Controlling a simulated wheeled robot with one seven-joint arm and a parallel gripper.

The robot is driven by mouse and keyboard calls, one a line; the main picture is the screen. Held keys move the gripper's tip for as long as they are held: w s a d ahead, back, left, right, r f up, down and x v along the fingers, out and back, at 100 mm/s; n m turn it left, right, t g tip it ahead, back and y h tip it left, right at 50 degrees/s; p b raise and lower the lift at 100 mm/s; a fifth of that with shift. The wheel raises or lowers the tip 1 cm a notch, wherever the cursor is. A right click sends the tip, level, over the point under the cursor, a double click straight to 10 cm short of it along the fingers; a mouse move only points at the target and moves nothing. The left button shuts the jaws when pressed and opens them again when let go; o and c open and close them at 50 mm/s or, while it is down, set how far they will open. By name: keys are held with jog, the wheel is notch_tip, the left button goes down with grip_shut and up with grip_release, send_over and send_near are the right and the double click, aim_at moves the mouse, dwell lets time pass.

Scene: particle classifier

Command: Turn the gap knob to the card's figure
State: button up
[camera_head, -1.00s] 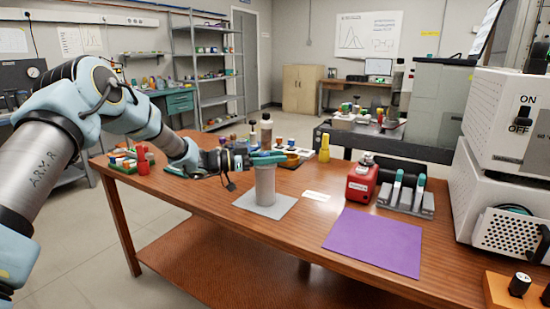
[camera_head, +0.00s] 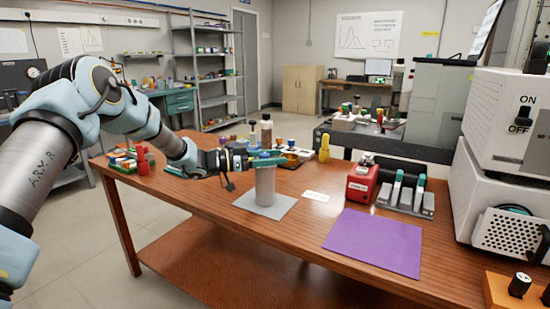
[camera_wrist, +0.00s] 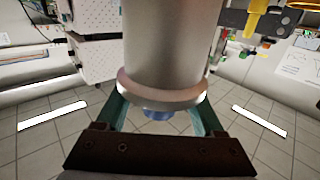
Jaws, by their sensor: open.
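A grey upright cylinder (camera_head: 265,187) with a wider rim stands on a light grey base plate (camera_head: 280,207) on the table. I cannot tell whether it bears the gap knob. My gripper (camera_head: 268,160) is at its top, with teal fingers pointing right. In the wrist view the cylinder (camera_wrist: 170,45) appears upside down, rim low. The open fingers of my gripper (camera_wrist: 160,118) lie on either side of the rim, and a blue part (camera_wrist: 158,115) shows just past it. Finger contact cannot be told. A small white card (camera_head: 316,196) lies right of the plate; its figure is unreadable.
A red box (camera_head: 362,184) and a grey rack with teal-and-white handled items (camera_head: 405,200) stand to the right. A purple mat (camera_head: 374,242) lies flat in front. Bottles and small items crowd behind the cylinder. A white machine (camera_head: 490,195) bounds the right side.

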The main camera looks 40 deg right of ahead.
jog(key=b+v, duration=0.1)
jog(key=v, duration=0.9)
jog(key=shift+w+a, duration=0.2)
jog(key=s+d+r+n+t+h, duration=0.1)
jog(key=n+t, duration=0.1)
jog(key=s+d+r+n+t+h, duration=0.1)
jog(key=s+r+n+t+h, duration=0.1)
jog(key=t, duration=0.1)
jog(key=s+d+r+n+t+h, duration=0.1)
jog(key=s+d+t+h, duration=0.1)
jog(key=shift+r+n, duration=0.25)
jog(key=shift+n, duration=0.15)
jog(key=s+a+f+n+t+y, duration=0.2)
jog(key=a+f+n+t+y, duration=0.25)
jog(key=t, duration=0.45)
jog(key=shift+n+h, duration=0.25)
jog(key=shift+h, duration=0.2)
jog(key=p+x, duration=0.1)
jog(key=x, duration=0.9)
jog(key=shift+w+d+p, duration=0.15)
jog(key=shift+p, duration=0.25)
jog(key=shift+r, duration=0.1)
jog(key=shift+c, duration=0.3)
grip_shut()
